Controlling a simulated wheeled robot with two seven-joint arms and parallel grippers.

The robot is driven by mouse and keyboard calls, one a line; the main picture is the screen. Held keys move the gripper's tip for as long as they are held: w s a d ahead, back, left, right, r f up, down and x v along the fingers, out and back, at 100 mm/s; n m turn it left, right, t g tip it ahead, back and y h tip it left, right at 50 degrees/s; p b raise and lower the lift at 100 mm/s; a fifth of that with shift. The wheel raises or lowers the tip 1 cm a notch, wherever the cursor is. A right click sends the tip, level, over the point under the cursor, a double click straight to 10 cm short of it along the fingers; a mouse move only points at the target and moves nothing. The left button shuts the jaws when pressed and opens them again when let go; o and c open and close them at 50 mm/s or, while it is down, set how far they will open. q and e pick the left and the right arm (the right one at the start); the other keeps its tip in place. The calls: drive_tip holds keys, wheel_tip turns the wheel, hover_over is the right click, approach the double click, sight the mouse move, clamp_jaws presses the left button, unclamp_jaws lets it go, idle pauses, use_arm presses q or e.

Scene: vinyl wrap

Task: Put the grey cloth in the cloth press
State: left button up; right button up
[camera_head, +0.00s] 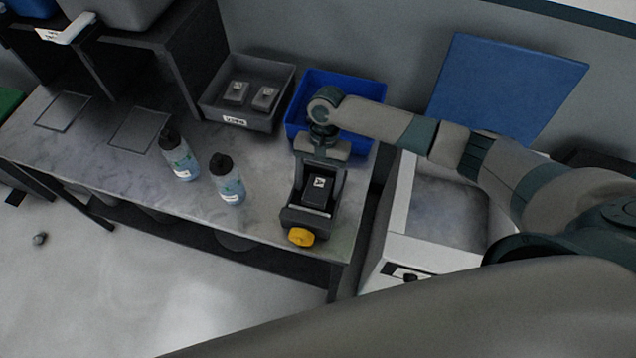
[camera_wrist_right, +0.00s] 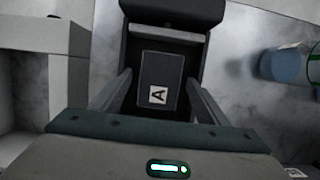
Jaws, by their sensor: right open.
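The cloth press (camera_head: 293,217) is a dark device with a yellow knob (camera_head: 301,237), at the front right end of the workbench. A dark grey block with a white label, seemingly the grey cloth (camera_head: 318,189), lies in the press. In the right wrist view the block (camera_wrist_right: 161,79) shows an "A" label, with part of the press (camera_wrist_right: 170,12) beyond it. My right gripper (camera_head: 320,175) is over the press, its fingers open on either side of the block. In the right wrist view the gripper (camera_wrist_right: 158,92) shows a gap beside the block. My left gripper is out of view.
A grey tray (camera_head: 210,108) with two labelled grey blocks (camera_head: 250,94) stands behind, beside a blue bin (camera_head: 372,88). Two blue bottles (camera_head: 179,158) (camera_head: 227,182) stand left of the press. A white machine (camera_head: 398,225) is to the right. The bench's left part is mostly clear.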

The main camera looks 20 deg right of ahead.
drive_tip(key=b+v, duration=0.2)
drive_tip(key=v, duration=1)
drive_tip(key=shift+b, duration=0.4)
drive_tip(key=shift+a, duration=0.1)
idle(0.8)
